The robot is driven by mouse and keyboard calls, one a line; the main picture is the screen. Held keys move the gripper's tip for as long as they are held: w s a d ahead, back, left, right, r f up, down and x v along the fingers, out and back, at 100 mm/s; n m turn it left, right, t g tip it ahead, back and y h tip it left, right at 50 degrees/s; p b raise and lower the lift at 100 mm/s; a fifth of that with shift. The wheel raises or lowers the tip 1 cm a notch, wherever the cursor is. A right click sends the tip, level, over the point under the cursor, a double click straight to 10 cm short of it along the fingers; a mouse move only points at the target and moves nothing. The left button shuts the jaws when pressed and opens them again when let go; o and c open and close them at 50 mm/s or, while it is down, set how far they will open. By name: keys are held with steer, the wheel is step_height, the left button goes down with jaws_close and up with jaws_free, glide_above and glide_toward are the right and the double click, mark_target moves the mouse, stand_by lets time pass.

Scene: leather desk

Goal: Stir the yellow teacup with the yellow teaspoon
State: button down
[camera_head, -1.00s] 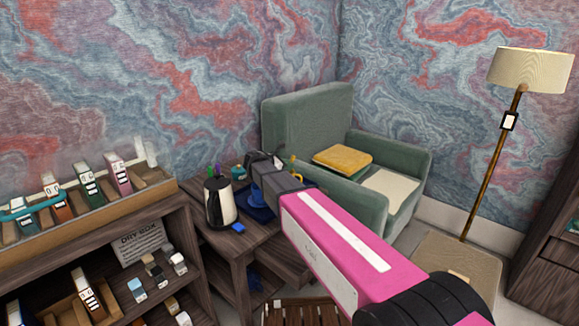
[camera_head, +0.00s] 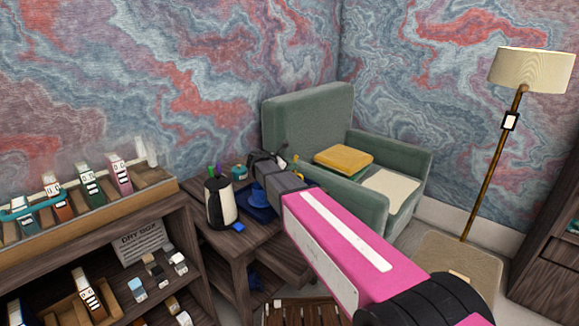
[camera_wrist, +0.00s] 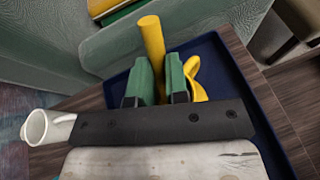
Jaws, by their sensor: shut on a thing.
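My gripper (camera_wrist: 159,76) is shut on the yellow teaspoon (camera_wrist: 151,36), whose thick round handle stands up between the two green fingers in the wrist view. The spoon's lower end is hidden behind the fingers and the dark gripper body. The yellow teacup (camera_wrist: 194,76) shows only as a curved yellow part just right of the right finger, over the dark blue tray. The rest of it is hidden, so I cannot tell whether the spoon is inside it. In the head view my gripper (camera_head: 266,160) is over the small desk, and its fingers are too small to read.
The blue tray (camera_wrist: 224,72) lies on the wooden desk (camera_head: 232,243). A white mug (camera_wrist: 40,128) is at the left in the wrist view. A green armchair (camera_head: 305,125) is close behind the desk.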

mark_target(296, 156)
steer(key=shift+w+d+r, duration=0.15)
steer(key=shift+d+r, duration=0.3)
steer(key=shift+r, duration=0.65)
steer(key=shift+w+d+r, duration=0.1)
steer(key=shift+d+r, duration=0.35)
steer(key=shift+r, duration=0.7)
steer(key=shift+w+d+r, duration=0.15)
steer(key=shift+d+r, duration=0.3)
steer(key=shift+r, duration=0.65)
steer(key=shift+r, duration=0.1)
steer(key=shift+r, duration=2.45)
steer(key=s+d+f, duration=0.4)
steer(key=s+d, duration=0.1)
steer(key=s, duration=0.4)
steer(key=s+d+f+n+t, duration=0.1)
steer(key=s+d+f, duration=0.2)
steer(key=s+d, duration=0.3)
steer(key=s, duration=0.4)
steer(key=shift+d+f+y, duration=0.15)
steer(key=shift+f+y, duration=0.15)
steer(key=shift+f, duration=0.05)
steer(key=shift+s, duration=0.1)
